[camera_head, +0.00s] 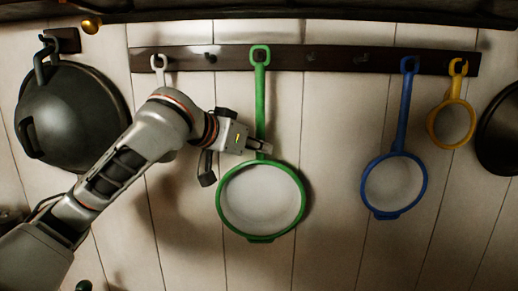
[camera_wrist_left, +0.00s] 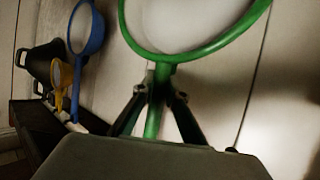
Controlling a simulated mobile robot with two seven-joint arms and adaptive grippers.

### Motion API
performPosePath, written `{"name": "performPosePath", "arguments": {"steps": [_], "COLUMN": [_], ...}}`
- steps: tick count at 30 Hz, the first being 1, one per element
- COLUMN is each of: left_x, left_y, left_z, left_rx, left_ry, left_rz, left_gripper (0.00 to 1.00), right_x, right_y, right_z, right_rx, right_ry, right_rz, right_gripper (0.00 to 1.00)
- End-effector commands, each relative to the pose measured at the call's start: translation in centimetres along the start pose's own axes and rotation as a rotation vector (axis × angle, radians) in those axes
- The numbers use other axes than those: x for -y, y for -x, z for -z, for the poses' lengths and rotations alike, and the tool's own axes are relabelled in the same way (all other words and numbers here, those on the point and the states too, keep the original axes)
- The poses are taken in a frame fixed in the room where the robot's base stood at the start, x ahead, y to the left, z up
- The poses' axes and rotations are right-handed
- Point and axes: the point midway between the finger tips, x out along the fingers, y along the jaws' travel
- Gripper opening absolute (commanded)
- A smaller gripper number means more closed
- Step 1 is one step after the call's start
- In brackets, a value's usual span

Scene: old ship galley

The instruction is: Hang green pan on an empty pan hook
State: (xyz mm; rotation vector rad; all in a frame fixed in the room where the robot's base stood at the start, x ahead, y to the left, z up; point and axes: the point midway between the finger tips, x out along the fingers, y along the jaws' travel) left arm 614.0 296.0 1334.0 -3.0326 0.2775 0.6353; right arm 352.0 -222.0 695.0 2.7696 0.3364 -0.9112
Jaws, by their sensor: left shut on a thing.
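The green pan (camera_head: 260,104) hangs upright in front of the plank wall, its handle up and its round green rim around a pale face. The loop at its top overlaps the dark hook rail (camera_head: 285,58); I cannot tell whether it is on a hook or just in front. My left gripper (camera_head: 262,147) is shut on the lower handle, just above the rim. In the left wrist view, the fingers (camera_wrist_left: 159,95) flank the green handle, below the pan's rim (camera_wrist_left: 162,57). Bare hooks show at left of the loop (camera_head: 210,57) and at right of it (camera_head: 310,57). My right gripper is out of view.
A blue pan (camera_head: 404,118) and a small yellow pan (camera_head: 455,88) hang to the right. A white handle loop (camera_head: 158,62) hangs at left, its pan mostly behind my arm. A dark wok (camera_head: 68,115) hangs far left, another dark pan (camera_head: 500,130) far right. A shelf edge runs above.

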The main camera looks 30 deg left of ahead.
Motion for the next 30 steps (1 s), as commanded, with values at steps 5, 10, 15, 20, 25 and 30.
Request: {"name": "performPosePath", "arguments": {"steps": [5, 10, 15, 20, 25, 30], "left_x": [0.5, 1.0, 1.6, 2.0, 2.5, 2.9], "left_y": [-0.6, -1.2, -1.8, -2.4, -3.0, -3.5], "left_z": [0.5, 0.8, 1.0, 1.3, 1.6, 1.6], "left_rx": [-0.005, -0.004, -0.005, -0.005, -0.005, -0.004], "left_ry": [0.002, 0.002, 0.002, 0.002, 0.001, 0.0], "left_rz": [0.0, 0.001, 0.001, 0.0, 0.0, 0.001], "left_gripper": [0.0, 0.0, 0.0, 0.0, 0.0, 0.0], "right_x": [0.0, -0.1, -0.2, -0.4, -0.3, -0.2], "right_y": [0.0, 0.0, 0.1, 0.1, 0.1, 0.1], "right_z": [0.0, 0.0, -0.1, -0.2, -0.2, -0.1], "right_rx": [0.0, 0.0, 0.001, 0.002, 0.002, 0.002], "right_ry": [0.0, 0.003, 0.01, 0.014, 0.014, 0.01], "right_rz": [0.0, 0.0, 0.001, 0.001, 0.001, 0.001], "right_gripper": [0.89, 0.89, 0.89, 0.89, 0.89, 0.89]}}
